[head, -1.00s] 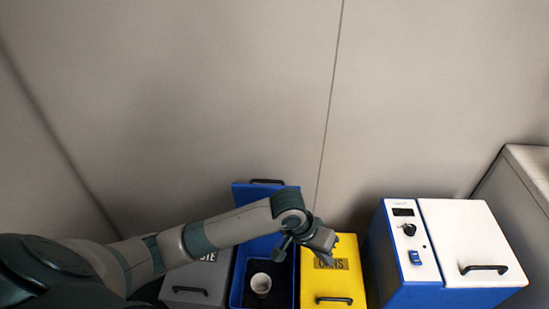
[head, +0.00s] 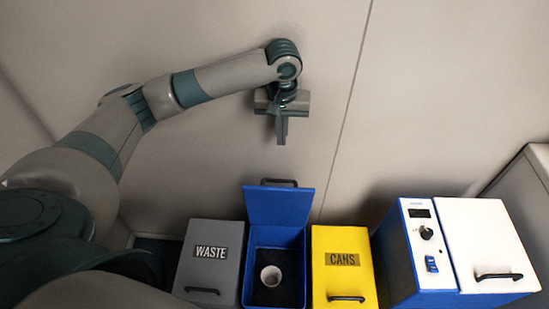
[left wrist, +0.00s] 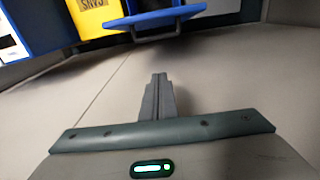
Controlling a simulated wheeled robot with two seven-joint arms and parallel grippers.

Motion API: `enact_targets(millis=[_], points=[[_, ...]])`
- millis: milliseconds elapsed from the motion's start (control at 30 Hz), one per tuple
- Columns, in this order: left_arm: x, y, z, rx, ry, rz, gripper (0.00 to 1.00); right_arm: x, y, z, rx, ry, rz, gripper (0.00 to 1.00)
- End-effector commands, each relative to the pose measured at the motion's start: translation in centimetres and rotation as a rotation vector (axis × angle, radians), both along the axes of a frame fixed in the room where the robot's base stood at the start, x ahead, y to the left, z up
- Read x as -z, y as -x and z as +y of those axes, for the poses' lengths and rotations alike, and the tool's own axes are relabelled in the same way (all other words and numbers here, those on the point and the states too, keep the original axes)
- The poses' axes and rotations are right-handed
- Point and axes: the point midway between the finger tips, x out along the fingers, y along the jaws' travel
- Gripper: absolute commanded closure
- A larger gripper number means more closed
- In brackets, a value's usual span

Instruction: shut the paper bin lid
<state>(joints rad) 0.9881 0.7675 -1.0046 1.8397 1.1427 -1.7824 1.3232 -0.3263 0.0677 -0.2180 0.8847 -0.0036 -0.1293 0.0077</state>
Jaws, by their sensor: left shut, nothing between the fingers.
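The blue bin (head: 247,262) stands between two other bins, and its lid (head: 279,204) is open, standing up at the back. A white cup (head: 271,276) lies inside on the dark bottom. No label on this bin shows in the head view. My left gripper (head: 281,140) is shut and empty, raised in front of the wall, above and apart from the open lid. In the left wrist view the shut fingers (left wrist: 158,80) point toward the lid (left wrist: 155,18) and its handle. My right gripper is not in view.
A grey bin marked WASTE (head: 207,265) stands left of the blue bin, lid shut. A yellow bin marked CANS (head: 341,280) stands right, lid shut. Farther right is a blue and white machine (head: 425,250). The wall (head: 200,40) is close behind.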

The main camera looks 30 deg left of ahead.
Motion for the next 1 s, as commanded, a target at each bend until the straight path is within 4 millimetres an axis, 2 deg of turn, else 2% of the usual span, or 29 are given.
enact_targets(millis=[367,567,767,1000], points=[[-0.3,-0.1,0.3,-0.012,-0.006,0.004,1.0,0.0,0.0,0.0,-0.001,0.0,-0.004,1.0],[0.2,-0.1,0.3,-0.011,-0.005,0.004,1.0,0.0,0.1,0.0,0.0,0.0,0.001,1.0],[1.9,-0.1,0.4,-0.01,-0.006,0.005,1.0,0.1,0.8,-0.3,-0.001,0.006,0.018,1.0],[5.7,-0.3,0.5,-0.013,-0.007,0.008,1.0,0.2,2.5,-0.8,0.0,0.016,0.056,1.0]])
